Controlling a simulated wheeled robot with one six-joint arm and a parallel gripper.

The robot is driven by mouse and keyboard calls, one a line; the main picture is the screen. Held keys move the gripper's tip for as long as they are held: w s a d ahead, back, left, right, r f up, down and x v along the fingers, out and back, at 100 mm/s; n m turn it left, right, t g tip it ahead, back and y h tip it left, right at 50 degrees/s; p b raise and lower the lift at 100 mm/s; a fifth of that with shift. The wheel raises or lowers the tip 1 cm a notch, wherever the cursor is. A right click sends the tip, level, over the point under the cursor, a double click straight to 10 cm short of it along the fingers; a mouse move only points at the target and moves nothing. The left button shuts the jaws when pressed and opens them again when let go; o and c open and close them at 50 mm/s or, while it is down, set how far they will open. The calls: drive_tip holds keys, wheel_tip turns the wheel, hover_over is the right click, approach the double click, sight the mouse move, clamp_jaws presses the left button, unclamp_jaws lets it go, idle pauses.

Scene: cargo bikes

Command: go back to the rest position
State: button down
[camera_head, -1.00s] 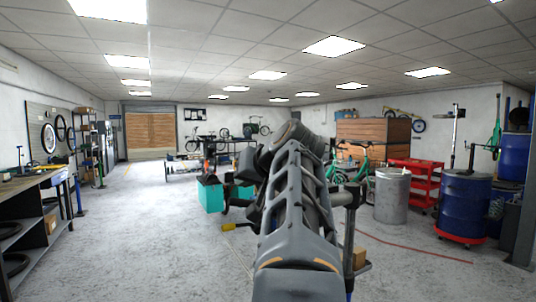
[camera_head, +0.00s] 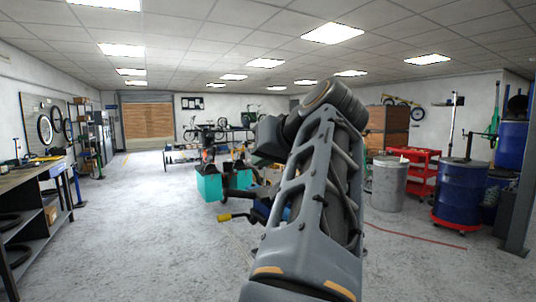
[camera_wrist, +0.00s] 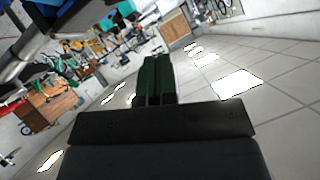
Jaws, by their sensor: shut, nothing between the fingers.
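My gripper (camera_wrist: 158,82) shows in the wrist view as two dark fingers lying close together, shut and empty. It points out over the room, away from any object. In the head view my arm is raised in the middle of the picture, and I cannot make out the fingertips there. The wrist view is strongly tilted, with ceiling panels at its right and workshop things at its upper left.
A teal box (camera_head: 209,186) stands left of my arm, with a yellow grip (camera_head: 225,217) nearby. A metal drum (camera_head: 388,184), red cart (camera_head: 421,172) and blue barrel (camera_head: 459,194) stand right. A workbench (camera_head: 36,187) lines the left. The left-centre floor is clear.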

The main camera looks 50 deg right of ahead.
idle(0.3)
drive_tip(key=w+a+f+n+g+y+p, duration=0.1)
drive_tip(key=w+a+f+g+y+p, duration=0.3)
drive_tip(key=w+a+f+p, duration=0.65)
drive_tip(key=s+a+f+n+g+h+p, duration=0.1)
drive_tip(key=s+a+f+n+g+p, duration=0.1)
drive_tip(key=a+f, duration=0.4)
drive_tip(key=s+a+f+n+g+h+p, duration=0.1)
drive_tip(key=s+a+f+n+g+p, duration=0.1)
drive_tip(key=f, duration=0.7)
drive_tip(key=s+a+n, duration=0.1)
drive_tip(key=s+a, duration=0.1)
drive_tip(key=a, duration=0.1)
drive_tip(key=shift+s+a+f+n+g+p, duration=0.3)
drive_tip(key=shift+s+a+n+p, duration=0.05)
drive_tip(key=shift+a+n, duration=0.05)
drive_tip(key=shift+s+d+r, duration=0.1)
drive_tip(key=shift+d, duration=0.05)
drive_tip(key=shift+a, duration=0.2)
